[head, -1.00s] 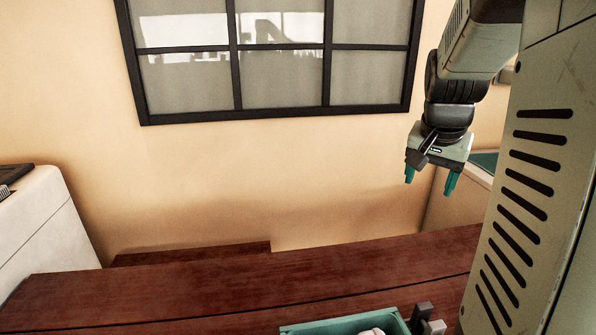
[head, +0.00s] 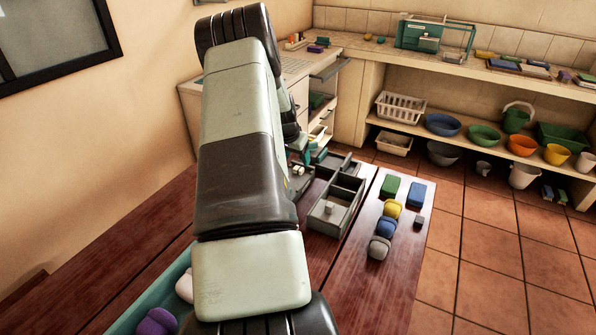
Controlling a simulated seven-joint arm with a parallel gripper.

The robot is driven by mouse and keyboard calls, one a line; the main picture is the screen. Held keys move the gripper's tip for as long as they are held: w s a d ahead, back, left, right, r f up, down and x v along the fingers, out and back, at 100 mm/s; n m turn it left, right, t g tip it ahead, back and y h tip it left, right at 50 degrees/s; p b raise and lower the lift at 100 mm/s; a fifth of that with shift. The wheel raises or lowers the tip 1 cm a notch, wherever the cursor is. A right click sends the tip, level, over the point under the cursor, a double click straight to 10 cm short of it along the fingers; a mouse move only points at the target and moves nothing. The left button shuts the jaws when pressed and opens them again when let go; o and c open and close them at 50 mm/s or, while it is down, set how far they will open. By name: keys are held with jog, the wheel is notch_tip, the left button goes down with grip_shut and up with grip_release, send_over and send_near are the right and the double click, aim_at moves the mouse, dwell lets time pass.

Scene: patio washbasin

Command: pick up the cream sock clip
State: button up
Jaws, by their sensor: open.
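I cannot make out the cream sock clip for certain. A small pale block (head: 329,208) lies in a grey divided tray (head: 350,212) on the dark red bench, and another small pale piece (head: 298,170) shows beside my arm, left of that tray. Either is too small to name. My gripper (head: 308,153) is largely hidden behind my own arm; only teal finger parts show, above the far end of the bench near the grey trays. It is open, and I see nothing held in it.
A teal bin (head: 150,290) with purple and white bundles stands at lower left, partly behind my arm. Yellow (head: 392,209), blue and grey bundles line the bench at right, with green and blue blocks. Shelves with bowls and baskets (head: 400,107) stand behind. The tiled floor at right is clear.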

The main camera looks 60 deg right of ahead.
aim_at(298, 169)
jog(key=x, duration=0.6)
jog(key=shift+w+f, duration=0.35)
jog(key=shift+f, duration=0.05)
